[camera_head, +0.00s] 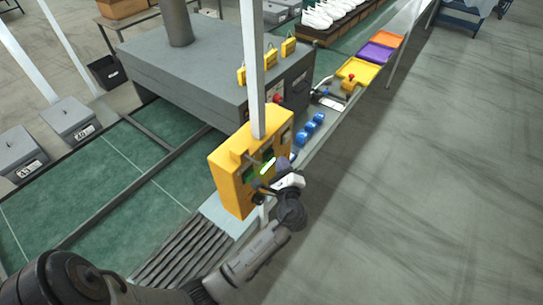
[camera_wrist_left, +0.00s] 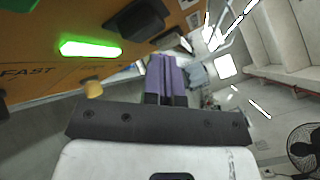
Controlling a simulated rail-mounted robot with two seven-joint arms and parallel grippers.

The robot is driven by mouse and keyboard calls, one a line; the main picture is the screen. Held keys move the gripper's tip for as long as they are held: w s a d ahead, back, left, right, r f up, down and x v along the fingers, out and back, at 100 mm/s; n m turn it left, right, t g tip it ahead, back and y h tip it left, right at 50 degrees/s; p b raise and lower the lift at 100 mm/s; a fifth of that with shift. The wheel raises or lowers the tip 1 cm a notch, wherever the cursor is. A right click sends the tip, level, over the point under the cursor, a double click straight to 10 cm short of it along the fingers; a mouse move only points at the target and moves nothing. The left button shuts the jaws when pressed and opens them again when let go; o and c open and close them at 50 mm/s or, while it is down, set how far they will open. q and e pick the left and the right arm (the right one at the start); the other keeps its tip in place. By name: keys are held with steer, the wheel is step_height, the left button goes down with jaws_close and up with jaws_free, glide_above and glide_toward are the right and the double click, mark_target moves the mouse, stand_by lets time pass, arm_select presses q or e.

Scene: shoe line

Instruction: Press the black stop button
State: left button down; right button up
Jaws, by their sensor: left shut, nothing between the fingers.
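The yellow control box (camera_head: 228,180) hangs on a pale post in the head view, with a lit green bar (camera_head: 267,167) on its face. In the left wrist view its orange panel (camera_wrist_left: 45,72) fills the upper left, with the lit green bar (camera_wrist_left: 90,49), a small yellow knob (camera_wrist_left: 92,88) and a black button-like block (camera_wrist_left: 140,20). My left gripper (camera_head: 284,163) is at the panel's right side. Its purple fingers (camera_wrist_left: 165,78) are shut and empty, their tips just below and right of the black block. I cannot tell whether they touch it. My right gripper is not in view.
Behind the box stands a large grey machine (camera_head: 190,75) with yellow parts on top. Blue pieces (camera_head: 311,130) and orange, purple and yellow trays (camera_head: 376,53) line the conveyor. A ribbed roller section (camera_head: 185,255) lies below the box. The floor at right is clear.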

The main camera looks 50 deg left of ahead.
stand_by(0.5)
arm_select(q)
steer(key=shift+a, duration=0.15)
steer(key=shift+s+a, duration=0.1)
steer(key=shift+a, duration=0.2)
stand_by(0.4)
